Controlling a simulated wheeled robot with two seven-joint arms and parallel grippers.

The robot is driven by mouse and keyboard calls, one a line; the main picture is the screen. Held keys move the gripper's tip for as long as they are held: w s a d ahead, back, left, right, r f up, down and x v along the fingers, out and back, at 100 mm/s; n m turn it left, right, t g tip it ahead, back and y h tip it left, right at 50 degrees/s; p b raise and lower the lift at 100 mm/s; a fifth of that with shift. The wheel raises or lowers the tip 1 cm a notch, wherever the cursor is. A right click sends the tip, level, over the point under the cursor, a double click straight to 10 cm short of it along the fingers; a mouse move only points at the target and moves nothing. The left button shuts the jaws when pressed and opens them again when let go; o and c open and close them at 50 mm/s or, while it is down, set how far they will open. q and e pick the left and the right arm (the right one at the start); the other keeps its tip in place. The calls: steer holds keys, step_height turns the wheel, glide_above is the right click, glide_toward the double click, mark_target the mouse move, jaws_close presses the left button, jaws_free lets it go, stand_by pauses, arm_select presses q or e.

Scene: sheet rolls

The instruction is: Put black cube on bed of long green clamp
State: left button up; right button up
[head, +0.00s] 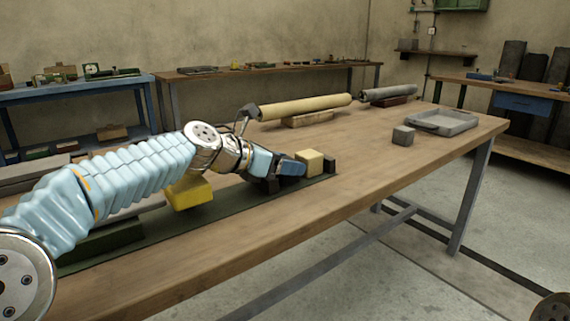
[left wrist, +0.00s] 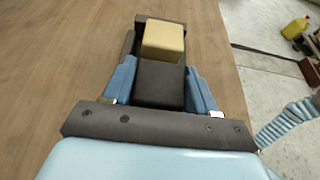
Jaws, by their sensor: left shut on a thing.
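The long green clamp (head: 225,222) lies along the front of the table, with a dark end jaw (head: 329,164) at its right end. A tan cube (head: 309,160) stands beside that jaw; it also shows in the left wrist view (left wrist: 163,40). My left gripper (left wrist: 160,88) is shut on the black cube (left wrist: 160,84), which sits between its blue fingers, close behind the tan cube. In the head view the gripper (head: 287,168) is low over the clamp's right end. I cannot tell whether the black cube touches the bed. My right gripper is not in view.
A yellow block (head: 188,192) is partly hidden by my left arm. A grey cube (head: 403,136) and a grey tray (head: 446,122) are at the table's right. A cream roll (head: 305,106) and a grey roll (head: 388,91) lie at the back. Bare tabletop lies between.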

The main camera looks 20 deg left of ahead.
arm_select(q)
steer(key=o, duration=1.1)
steer(key=shift+a+r, duration=0.1)
steer(key=shift+r, duration=0.15)
steer(key=p+v, duration=0.1)
steer(key=v, duration=1)
steer(key=shift+s+a+r, duration=0.15)
steer(key=shift+s, duration=0.2)
